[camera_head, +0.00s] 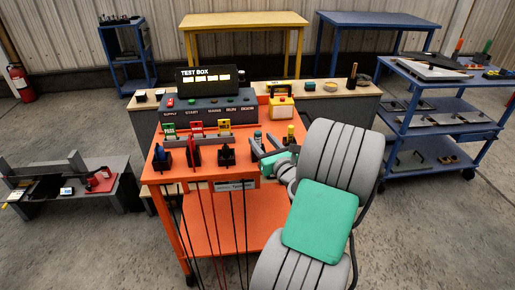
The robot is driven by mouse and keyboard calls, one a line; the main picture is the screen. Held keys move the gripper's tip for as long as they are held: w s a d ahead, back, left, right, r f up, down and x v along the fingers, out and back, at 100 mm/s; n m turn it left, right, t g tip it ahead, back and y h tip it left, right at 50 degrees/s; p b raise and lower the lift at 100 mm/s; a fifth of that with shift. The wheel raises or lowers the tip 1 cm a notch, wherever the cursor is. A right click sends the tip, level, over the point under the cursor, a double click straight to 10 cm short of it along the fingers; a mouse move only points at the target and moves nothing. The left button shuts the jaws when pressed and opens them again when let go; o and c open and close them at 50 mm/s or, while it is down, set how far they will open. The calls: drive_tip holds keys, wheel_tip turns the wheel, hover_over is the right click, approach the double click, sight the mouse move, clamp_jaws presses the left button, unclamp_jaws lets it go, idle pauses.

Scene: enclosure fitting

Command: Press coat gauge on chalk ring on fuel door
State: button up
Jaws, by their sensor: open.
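My gripper (264,145) is open over the right end of the orange test cart (205,190). Its grey fingers point toward the back left, and nothing shows held between them. A small dark cylinder with a greenish top (258,137) stands close to the fingertips. I cannot tell whether either is the coat gauge. I cannot make out the fuel door or a chalk ring. My arm hides the cart's right front.
The test box (207,108) stands at the cart's back, with several clips (194,155) and hanging leads in front. A yellow-and-red unit (281,103) stands behind my gripper. A blue shelf cart (445,105) is right, a low grey bench (75,180) left.

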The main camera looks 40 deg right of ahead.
drive_tip(key=x, duration=0.6)
drive_tip(key=shift+w, duration=0.2)
drive_tip(key=shift+c, duration=0.6)
clamp_jaws()
